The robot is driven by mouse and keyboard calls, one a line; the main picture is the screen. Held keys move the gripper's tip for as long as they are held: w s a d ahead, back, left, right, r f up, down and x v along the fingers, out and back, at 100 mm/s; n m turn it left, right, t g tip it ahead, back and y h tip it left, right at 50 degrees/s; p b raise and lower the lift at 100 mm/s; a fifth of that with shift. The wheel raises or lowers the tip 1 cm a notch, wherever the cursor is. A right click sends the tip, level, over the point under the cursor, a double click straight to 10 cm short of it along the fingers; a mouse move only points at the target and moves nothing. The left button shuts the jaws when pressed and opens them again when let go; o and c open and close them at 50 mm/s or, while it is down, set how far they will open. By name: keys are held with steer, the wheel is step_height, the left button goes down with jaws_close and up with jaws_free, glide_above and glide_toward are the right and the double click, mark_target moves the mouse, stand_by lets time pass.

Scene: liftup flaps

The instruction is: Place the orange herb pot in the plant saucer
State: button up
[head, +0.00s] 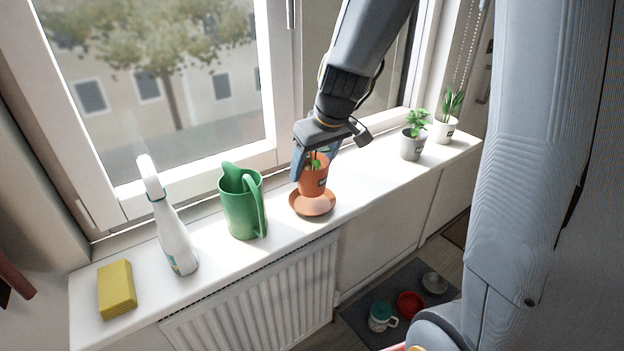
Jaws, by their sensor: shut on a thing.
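The orange herb pot (312,182) with a little green plant is upright over the orange plant saucer (312,204) on the white windowsill. My gripper (314,168) comes down from above and is shut on the pot, with a blue finger at its left side. The pot covers the back part of the saucer. I cannot tell whether the pot's base touches the saucer or hangs just above it. The far finger is mostly hidden behind the pot.
A green jug (241,205) stands close left of the saucer. Further left are a white spray bottle (172,225) and a yellow sponge (117,289). Two potted plants, one grey (412,145) and one white (443,130), stand to the right. The window is behind.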

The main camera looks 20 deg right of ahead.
steer(key=shift+f, duration=2.05)
steer(key=shift+f+b, duration=0.1)
steer(key=shift+b, duration=0.2)
steer(key=o, duration=1.4)
steer(key=shift+s+r, duration=0.1)
steer(key=shift+r, duration=0.4)
steer(key=v, duration=1.1)
steer(key=s+f+m+g, duration=0.1)
steer(key=s+f, duration=0.3)
steer(key=s+a+f+m+g+h, duration=0.1)
steer(key=s+f, duration=0.3)
steer(key=s, duration=0.1)
steer(key=s+f+m+g, duration=0.1)
steer(key=s+f, duration=0.3)
steer(key=f, duration=0.1)
steer(key=shift+s+a+m+b, duration=0.2)
steer(key=shift+m+b, duration=0.1)
